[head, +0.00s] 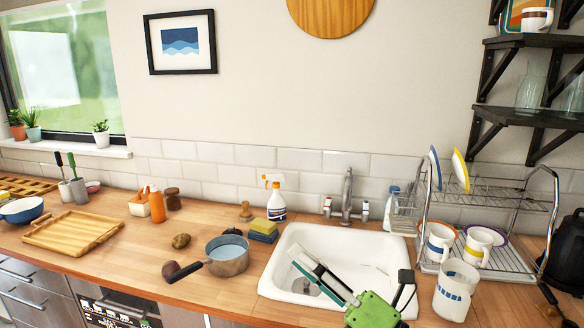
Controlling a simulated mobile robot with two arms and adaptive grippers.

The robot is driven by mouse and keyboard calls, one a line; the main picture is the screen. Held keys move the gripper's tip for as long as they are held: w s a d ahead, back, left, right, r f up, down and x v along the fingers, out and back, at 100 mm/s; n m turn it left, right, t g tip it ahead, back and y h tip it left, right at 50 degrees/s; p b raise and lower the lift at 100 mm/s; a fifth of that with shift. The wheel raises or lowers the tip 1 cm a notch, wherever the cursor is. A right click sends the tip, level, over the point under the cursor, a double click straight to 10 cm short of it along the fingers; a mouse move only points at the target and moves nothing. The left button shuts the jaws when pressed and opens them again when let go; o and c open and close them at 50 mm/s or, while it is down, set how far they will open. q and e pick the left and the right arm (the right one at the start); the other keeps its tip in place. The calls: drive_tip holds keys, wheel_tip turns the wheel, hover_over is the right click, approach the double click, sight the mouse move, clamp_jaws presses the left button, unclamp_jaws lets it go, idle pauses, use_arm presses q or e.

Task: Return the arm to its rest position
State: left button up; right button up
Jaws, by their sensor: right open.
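My right gripper (374,292) shows at the bottom edge, right of centre, in the head view. Its green body is over the front right part of the white sink (282,262), with a dark finger standing up at the right. It is open, and I see nothing held in it. A long pale and dark piece reaches up-left from it across the basin; I cannot tell whether it is part of the gripper. The rest of the right arm is outside the frame. My left gripper is not in view.
A white mug (455,290) stands close right of the gripper, before the dish rack (485,268). The faucet (347,196) rises behind the sink. A saucepan (227,256) stands left of the sink, its handle pointing left. Open shelves (530,117) hang at upper right.

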drive_tip(key=w+d+f+m+t+h, duration=0.1)
drive_tip(key=d+f+m+t+h, duration=0.2)
drive_tip(key=d+m+h, duration=0.45)
drive_tip(key=w+d+f+m+t+h, duration=0.25)
drive_tip(key=d+f+m+h, duration=0.2)
drive_tip(key=m, duration=0.55)
drive_tip(key=s+d+f+m+g+h, duration=0.3)
drive_tip(key=s+f+m, duration=0.15)
drive_tip(key=f, duration=0.25)
drive_tip(key=s+d+f+m+g+h, duration=0.25)
drive_tip(key=d+f+m, duration=0.2)
drive_tip(key=f, duration=0.25)
drive_tip(key=s+f+m+g, duration=0.25)
drive_tip(key=s+f, duration=0.25)
drive_tip(key=s, duration=0.3)
drive_tip(key=s+a+f+m+g, duration=0.1)
drive_tip(key=s+f+m+g, duration=0.1)
drive_tip(key=s+f+g, duration=0.45)
drive_tip(key=s+f+m+g, duration=0.15)
drive_tip(key=s+f, duration=0.25)
drive_tip(key=s, duration=0.6)
wheel_tip(320, 180, down, 25)
drive_tip(key=s+d+f+g+b, duration=0.1)
drive_tip(key=s+d+f+g, duration=0.1)
drive_tip(key=s+f, duration=1.6)
drive_tip(key=shift+d+f+b, duration=0.35)
drive_tip(key=shift+b, duration=0.05)
